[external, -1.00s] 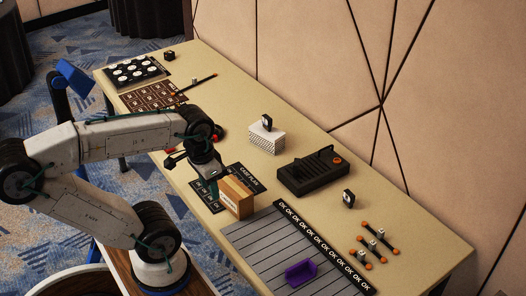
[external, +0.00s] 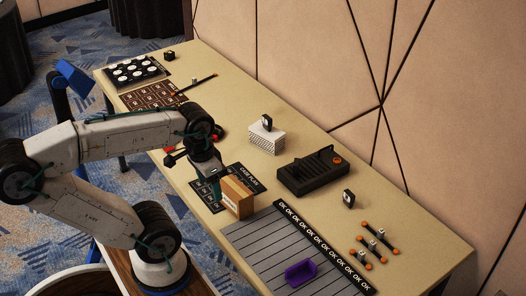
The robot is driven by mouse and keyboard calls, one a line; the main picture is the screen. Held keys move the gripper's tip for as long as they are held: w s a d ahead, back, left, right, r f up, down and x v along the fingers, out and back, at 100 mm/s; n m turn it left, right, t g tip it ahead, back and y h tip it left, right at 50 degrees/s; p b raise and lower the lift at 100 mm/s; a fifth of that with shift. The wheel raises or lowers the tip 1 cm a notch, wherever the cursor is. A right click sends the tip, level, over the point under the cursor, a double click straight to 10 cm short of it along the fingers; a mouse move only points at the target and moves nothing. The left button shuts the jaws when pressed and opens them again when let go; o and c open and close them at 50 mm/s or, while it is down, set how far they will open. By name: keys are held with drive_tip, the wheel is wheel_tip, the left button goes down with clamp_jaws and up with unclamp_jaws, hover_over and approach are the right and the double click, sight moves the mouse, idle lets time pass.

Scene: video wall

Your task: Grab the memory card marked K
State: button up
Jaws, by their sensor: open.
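My gripper (external: 215,191) points down over the near edge of the table, beside a brown box (external: 238,197) and above a dark mat with white lettering (external: 209,194). Its jaws are open; they are small here and partly hidden by my wrist and the box. I cannot read a K on anything in this view, so I cannot tell which thing is the memory card marked K. A brown board with rows of small dark marked squares (external: 152,95) lies toward the far left of the table.
A white patterned box (external: 266,139) bears a small dark item (external: 267,122). A black device with an orange knob (external: 313,171) stands behind the grey lined mat (external: 268,250), which holds a purple tray (external: 301,273). Small orange-ended racks (external: 380,238) stand at right. The table's middle has free room.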

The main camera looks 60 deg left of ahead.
wheel_tip(320, 180, up, 5)
drive_tip(key=w+f+n+t+h, duration=0.1)
drive_tip(key=w+f+n+h, duration=0.1)
drive_tip(key=w+n+h, duration=0.65)
drive_tip(key=w+a+r+n+t, duration=0.1)
drive_tip(key=w+a+n+t, duration=0.55)
drive_tip(key=a+n, duration=0.4)
drive_tip(key=s+a+n+t+y, duration=0.1)
drive_tip(key=a+n+t+y, duration=0.35)
drive_tip(key=a+n, duration=0.6)
drive_tip(key=s+a+n+t+y, duration=0.25)
drive_tip(key=a+n+t, duration=0.3)
drive_tip(key=a, duration=1.05)
drive_tip(key=shift+g+y, duration=0.25)
drive_tip(key=shift+g, duration=0.1)
drive_tip(key=f, duration=1.1)
drive_tip(key=w+f, duration=0.1)
drive_tip(key=f, duration=2.3)
drive_tip(key=shift+w+d+f, duration=0.1)
drive_tip(key=shift+w+d, duration=0.1)
drive_tip(key=shift+w+f, duration=0.1)
drive_tip(key=shift+w, duration=0.25)
drive_tip(key=w, duration=0.7)
drive_tip(key=w+d, duration=0.1)
drive_tip(key=w, duration=0.3)
drive_tip(key=shift+w, duration=0.1)
drive_tip(key=c, duration=1.1)
